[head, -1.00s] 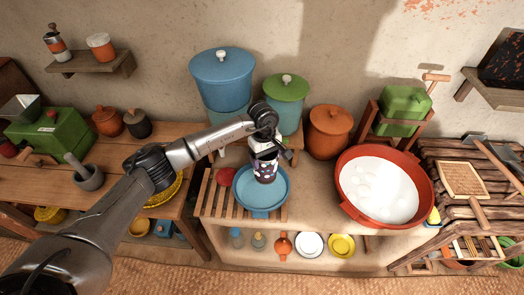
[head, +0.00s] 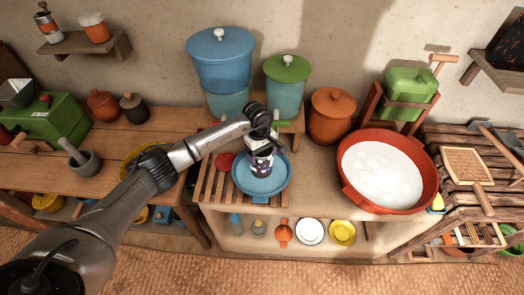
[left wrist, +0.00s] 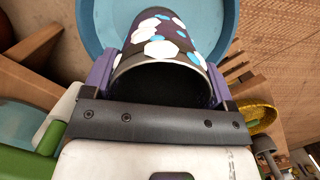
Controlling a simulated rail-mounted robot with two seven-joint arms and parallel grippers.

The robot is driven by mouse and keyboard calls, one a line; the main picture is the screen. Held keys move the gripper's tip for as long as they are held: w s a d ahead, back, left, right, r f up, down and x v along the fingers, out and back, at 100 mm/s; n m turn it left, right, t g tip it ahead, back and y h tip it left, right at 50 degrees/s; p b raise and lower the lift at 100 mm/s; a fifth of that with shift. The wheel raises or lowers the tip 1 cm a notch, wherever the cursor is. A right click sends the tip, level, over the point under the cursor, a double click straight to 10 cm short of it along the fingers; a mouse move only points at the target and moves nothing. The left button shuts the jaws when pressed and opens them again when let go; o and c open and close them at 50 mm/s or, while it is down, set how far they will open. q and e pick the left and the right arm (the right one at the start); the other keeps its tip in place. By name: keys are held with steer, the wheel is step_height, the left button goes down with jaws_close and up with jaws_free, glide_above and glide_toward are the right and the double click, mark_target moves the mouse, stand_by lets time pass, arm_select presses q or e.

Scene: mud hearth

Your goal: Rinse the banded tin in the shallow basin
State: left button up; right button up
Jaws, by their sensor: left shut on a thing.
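The tin (head: 262,164) is dark, with white and blue patches, and stands roughly upright. My left gripper (head: 262,146) is shut on it near its upper end. In the left wrist view the tin (left wrist: 172,38) lies between the two purple fingers of my left gripper (left wrist: 160,76), its dark open mouth towards the camera. The tin is over the shallow blue basin (head: 250,189), its lower end within the rim; I cannot tell whether it touches the bottom. The basin also shows in the left wrist view (left wrist: 92,28). My right gripper is out of view.
The blue basin sits on a slatted wooden rack (head: 211,186). A red round thing (head: 225,161) lies beside it. A wide red basin (head: 427,192) with white foam stands to the right. Blue (head: 221,62), green-lidded (head: 285,95) and orange (head: 331,118) pots stand behind.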

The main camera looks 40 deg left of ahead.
arm_select(q)
steer(key=shift+f+b, duration=0.95)
steer(key=shift+f, duration=1.05)
steer(key=shift+f+b, duration=0.4)
steer(key=shift+f, duration=0.3)
steer(key=shift+r+p, duration=1.2)
steer(key=shift+r, duration=0.75)
step_height(320, 180, up, 8)
steer(key=p, duration=0.4)
steer(key=shift+f, duration=0.15)
